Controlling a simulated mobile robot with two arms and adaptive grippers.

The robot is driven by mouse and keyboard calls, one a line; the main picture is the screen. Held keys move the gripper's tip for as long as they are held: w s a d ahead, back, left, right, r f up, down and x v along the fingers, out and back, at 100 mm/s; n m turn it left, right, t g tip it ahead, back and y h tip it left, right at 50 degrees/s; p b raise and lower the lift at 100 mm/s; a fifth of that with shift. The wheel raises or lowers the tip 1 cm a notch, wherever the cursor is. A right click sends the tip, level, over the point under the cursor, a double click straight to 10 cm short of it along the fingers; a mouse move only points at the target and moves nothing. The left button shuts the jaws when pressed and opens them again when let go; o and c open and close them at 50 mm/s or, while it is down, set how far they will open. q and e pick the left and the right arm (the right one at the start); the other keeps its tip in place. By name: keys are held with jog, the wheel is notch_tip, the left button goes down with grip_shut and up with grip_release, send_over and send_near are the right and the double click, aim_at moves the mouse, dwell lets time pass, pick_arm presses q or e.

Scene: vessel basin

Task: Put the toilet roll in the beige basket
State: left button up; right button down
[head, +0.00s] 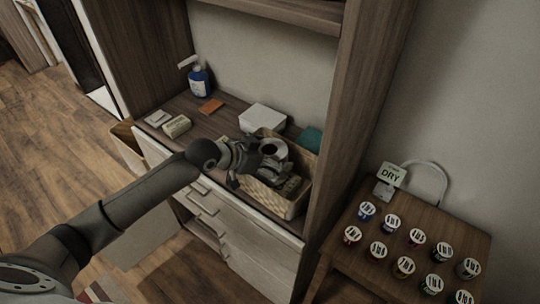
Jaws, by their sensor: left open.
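The beige basket (297,208) stands on the cabinet counter (212,125) at its right end. My left gripper (262,165) is over the left part of the basket and is open. The toilet roll (274,148), pale with a dark core, shows right behind the gripper, at the basket's back left. I cannot tell whether the roll touches the gripper or rests on the basket. The gripper and wrist hide part of the basket. A small item lies inside the basket near its front. My right gripper is not in view.
On the counter are a blue bottle (199,80), an orange item (211,106), a cream pack (177,126) and a white box (263,118). A teal item (311,138) is behind the basket. A cabinet side panel stands right of it. A side table (345,255) holds several cups.

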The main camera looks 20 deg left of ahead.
pick_arm(q)
jog(key=shift+a+r, duration=0.1)
jog(key=shift+r, duration=0.35)
jog(key=b+v, duration=0.2)
jog(key=v, duration=0.8)
jog(key=shift+s+f, duration=0.1)
jog(key=shift+v, duration=0.9)
